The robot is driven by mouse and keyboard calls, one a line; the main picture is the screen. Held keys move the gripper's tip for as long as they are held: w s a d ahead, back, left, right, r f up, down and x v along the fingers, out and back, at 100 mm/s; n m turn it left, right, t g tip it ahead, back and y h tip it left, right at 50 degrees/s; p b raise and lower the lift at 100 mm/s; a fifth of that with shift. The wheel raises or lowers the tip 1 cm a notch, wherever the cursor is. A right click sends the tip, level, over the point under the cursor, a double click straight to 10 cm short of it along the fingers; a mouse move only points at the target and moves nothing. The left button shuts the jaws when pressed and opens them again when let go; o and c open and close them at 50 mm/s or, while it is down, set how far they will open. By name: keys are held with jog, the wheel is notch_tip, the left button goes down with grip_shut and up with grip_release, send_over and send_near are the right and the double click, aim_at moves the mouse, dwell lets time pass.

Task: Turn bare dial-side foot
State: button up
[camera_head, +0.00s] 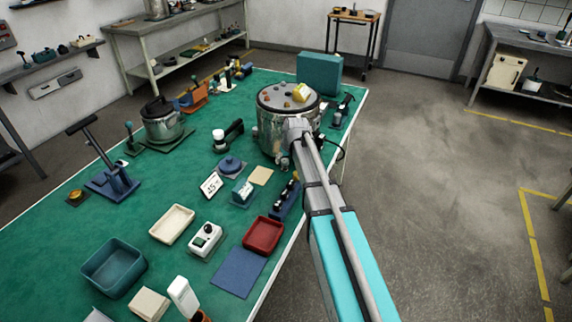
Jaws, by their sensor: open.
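A shiny steel drum (270,130) stands on the green bench, with a dark flat top. Several small round feet or knobs sit on that top, some reddish or orange and some pale; a yellow piece (300,92) is at its right side. They are too small to tell which foot is bare, and I cannot make out a dial on the drum. My gripper (297,126) is at the end of my arm, at the drum's near right side, overlapping its upper wall. It is open; its fingers are hard to make out, and I cannot tell whether it touches the drum.
The green bench (120,220) holds a lidded pot (161,121), a blue stand (112,183), a teal box (319,73), a red tray (263,235), a cream tray (172,224) and a teal bin (113,267). Small tools lie close to the drum. The floor (430,180) to the right is clear.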

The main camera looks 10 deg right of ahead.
jog(key=shift+w+f+b, duration=0.2)
jog(key=shift+f+b, duration=0.1)
jog(key=shift+f, duration=0.25)
grip_shut()
jog(key=shift+a+m, duration=0.1)
jog(key=shift+m, duration=0.3)
jog(key=shift+a+m+h, duration=0.1)
jog(key=shift+m+h, duration=0.5)
jog(key=shift+m, duration=0.7)
jog(key=shift+m+h, duration=0.6)
jog(key=shift+m, duration=0.7)
